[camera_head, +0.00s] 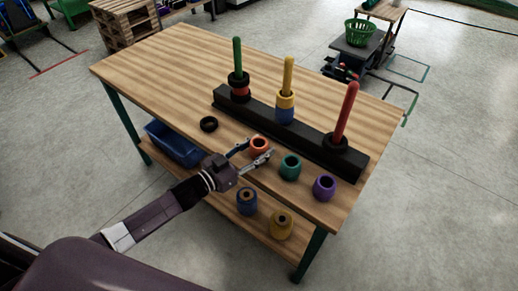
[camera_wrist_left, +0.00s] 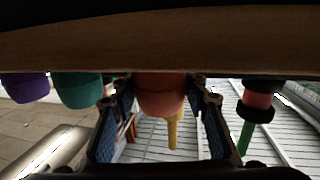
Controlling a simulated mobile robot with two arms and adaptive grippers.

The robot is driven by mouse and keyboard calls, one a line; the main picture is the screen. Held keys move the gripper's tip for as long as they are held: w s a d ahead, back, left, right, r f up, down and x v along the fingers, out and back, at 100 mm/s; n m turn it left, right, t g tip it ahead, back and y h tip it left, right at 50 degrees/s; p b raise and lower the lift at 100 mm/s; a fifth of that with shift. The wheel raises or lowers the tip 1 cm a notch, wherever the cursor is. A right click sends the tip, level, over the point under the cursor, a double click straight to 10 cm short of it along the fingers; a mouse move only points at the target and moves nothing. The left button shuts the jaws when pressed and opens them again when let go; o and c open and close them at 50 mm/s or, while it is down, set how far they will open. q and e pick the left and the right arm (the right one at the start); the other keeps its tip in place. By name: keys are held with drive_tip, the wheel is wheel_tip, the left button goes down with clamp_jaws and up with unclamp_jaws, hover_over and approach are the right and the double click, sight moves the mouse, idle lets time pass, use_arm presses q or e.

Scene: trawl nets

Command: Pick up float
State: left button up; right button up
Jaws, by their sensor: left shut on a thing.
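The orange float (camera_head: 259,144) is a small rounded ring with a dark hole, upright at the front edge of the wooden table. My left gripper (camera_head: 257,152) reaches it from the front, with a finger on either side. In the left wrist view, which is upside down, the orange float (camera_wrist_left: 160,97) sits between the two blue-padded fingers (camera_wrist_left: 160,108), which are shut on it. The teal float (camera_head: 290,167) and purple float (camera_head: 324,187) stand to its right on the table. My right gripper is not in view.
A black base (camera_head: 300,131) behind the floats carries green, yellow and red pegs with rings on them. A blue bin (camera_head: 173,145), a blue float (camera_head: 246,201) and a yellow float (camera_head: 280,225) are on the lower shelf. The table's left half (camera_head: 160,75) is clear.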

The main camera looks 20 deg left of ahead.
use_arm(q)
drive_tip(key=shift+r, duration=0.15)
wheel_tip(320, 180, up, 20)
drive_tip(key=p, duration=0.1)
idle(0.4)
idle(0.4)
